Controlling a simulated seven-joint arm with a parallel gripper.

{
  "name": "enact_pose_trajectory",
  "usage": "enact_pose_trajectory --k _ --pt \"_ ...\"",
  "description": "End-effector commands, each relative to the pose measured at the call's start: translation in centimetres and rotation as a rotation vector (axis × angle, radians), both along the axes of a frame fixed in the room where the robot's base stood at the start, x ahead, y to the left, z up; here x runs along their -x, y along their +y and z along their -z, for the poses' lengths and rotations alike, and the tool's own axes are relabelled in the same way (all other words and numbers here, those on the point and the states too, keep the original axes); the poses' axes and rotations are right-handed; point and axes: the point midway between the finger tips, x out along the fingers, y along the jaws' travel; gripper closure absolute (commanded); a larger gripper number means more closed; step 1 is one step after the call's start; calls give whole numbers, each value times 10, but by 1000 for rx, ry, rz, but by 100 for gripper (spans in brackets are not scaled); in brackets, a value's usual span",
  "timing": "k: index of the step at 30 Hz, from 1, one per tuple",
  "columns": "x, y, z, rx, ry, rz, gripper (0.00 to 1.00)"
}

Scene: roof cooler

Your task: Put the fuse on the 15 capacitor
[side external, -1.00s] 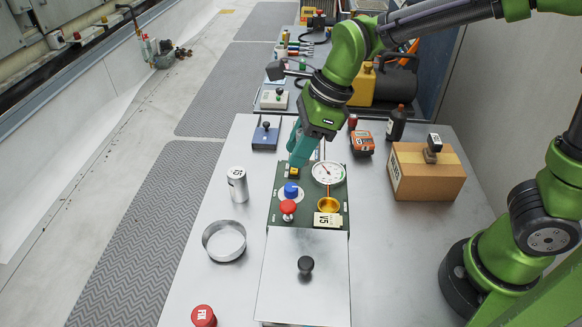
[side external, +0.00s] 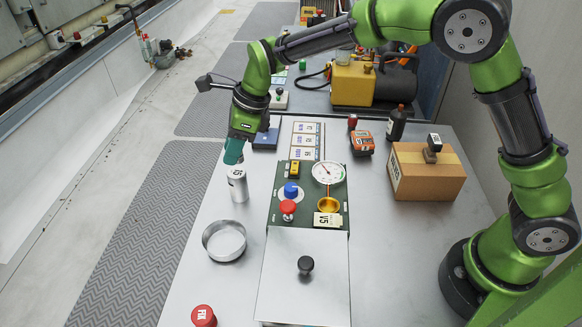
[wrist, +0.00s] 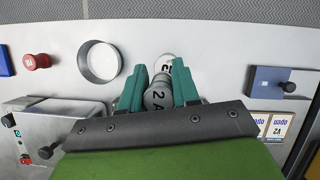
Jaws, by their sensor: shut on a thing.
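The capacitor (side external: 238,188) is a silver upright can with a dark mark, standing on the grey bench left of the green panel. In the wrist view a pale can top marked with a 5 (wrist: 166,68) shows beyond my fingers. My gripper (side external: 233,157) is just above the capacitor, its teal fingers pointing down. In the wrist view the fingers are shut on a small silver cylinder marked 2 A (wrist: 157,98), which I take as the fuse. The fingers hide it in the side view. I cannot tell whether it touches the capacitor.
A metal ring (side external: 224,241) and a red button-like piece (side external: 204,316) stand in front. The green panel (side external: 322,190) carries a gauge, knobs and a yellow block. Labelled cards (side external: 306,138), a blue block (side external: 266,137) and a cardboard box (side external: 427,170) lie around.

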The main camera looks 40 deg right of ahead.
Motion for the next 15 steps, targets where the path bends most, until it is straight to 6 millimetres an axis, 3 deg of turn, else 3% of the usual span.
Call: enact_pose_trajectory --k 6,12,15 --pt "-11 5 1 0 0 0 100" --pt "-11 5 31 1 2 1 100" --pt "-11 5 37 0 0 0 100"
